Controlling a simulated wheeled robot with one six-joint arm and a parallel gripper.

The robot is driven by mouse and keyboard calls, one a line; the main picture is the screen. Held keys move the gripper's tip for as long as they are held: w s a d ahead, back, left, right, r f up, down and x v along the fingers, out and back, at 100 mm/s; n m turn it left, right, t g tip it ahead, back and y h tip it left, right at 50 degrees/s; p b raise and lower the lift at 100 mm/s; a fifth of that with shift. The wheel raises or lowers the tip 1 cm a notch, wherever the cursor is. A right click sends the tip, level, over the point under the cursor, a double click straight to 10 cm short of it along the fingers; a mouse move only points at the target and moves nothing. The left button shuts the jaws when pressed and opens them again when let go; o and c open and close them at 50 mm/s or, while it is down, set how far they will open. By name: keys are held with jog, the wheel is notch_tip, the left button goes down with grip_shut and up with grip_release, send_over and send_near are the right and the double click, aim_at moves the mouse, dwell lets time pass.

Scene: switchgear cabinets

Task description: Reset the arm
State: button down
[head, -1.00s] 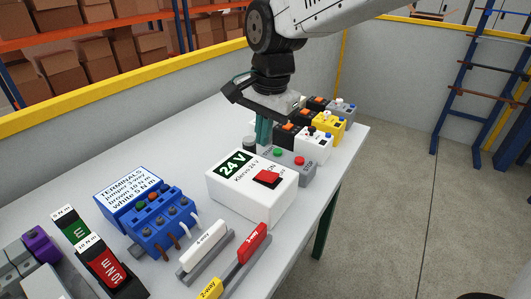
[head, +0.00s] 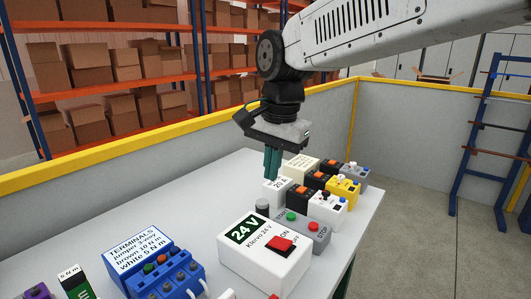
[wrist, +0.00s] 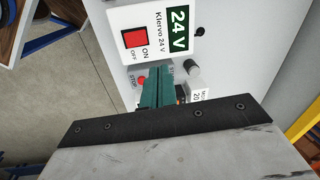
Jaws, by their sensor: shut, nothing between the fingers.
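My gripper (head: 271,164) hangs fingers-down above the table (head: 200,200), its green fingers shut with nothing between them. In the head view its tips are just above and left of a white block marked 20 A (head: 276,190). The wrist view shows the shut fingers (wrist: 155,88) over the start/stop button box, partly hiding it. The white 24 V box (head: 264,252) with a red ON/OFF switch stands nearer the camera; it also shows in the wrist view (wrist: 150,45).
Behind the gripper stand several black, yellow and white switch blocks (head: 343,187). A grey box with green and red buttons (head: 300,228) sits beside the 24 V box. A blue terminal block (head: 165,275) is at the front left. A grey wall (head: 120,200) with a yellow rail borders the table.

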jog(key=s+d+f+n, duration=0.3)
jog(key=s+d, duration=0.8)
jog(key=s+d+f+n+h, duration=0.1)
jog(key=s+d+f+n, duration=0.2)
jog(key=s+d, duration=0.8)
jog(key=shift+s+d+f+n, duration=0.4)
jog(key=shift+d+f, duration=0.25)
jog(key=shift+f, duration=0.15)
jog(key=c, duration=1.7)
grip_release()
jog(key=shift+d+r+t, duration=0.25)
jog(key=shift+t, duration=0.05)
jog(key=o, duration=0.5)
jog(key=shift+o, duration=0.6)
jog(key=n+g, duration=0.2)
jog(key=n, duration=0.6)
send_over(275, 240)
jog(key=s+d, duration=0.2)
jog(key=s, duration=0.1)
jog(key=shift+w+d+f+h, duration=0.15)
jog(key=shift+f+h, duration=0.15)
jog(key=shift+f, duration=0.65)
jog(key=w+a+n, duration=0.1)
jog(key=w+a+r+n, duration=0.1)
jog(key=shift+w+a+r+t, duration=0.15)
jog(key=shift+w+a+t, duration=0.15)
jog(key=shift+w, duration=0.1)
notch_tip(275, 240, down, 8)
jog(key=shift+d+r, duration=0.15)
jog(key=shift+r, duration=0.1)
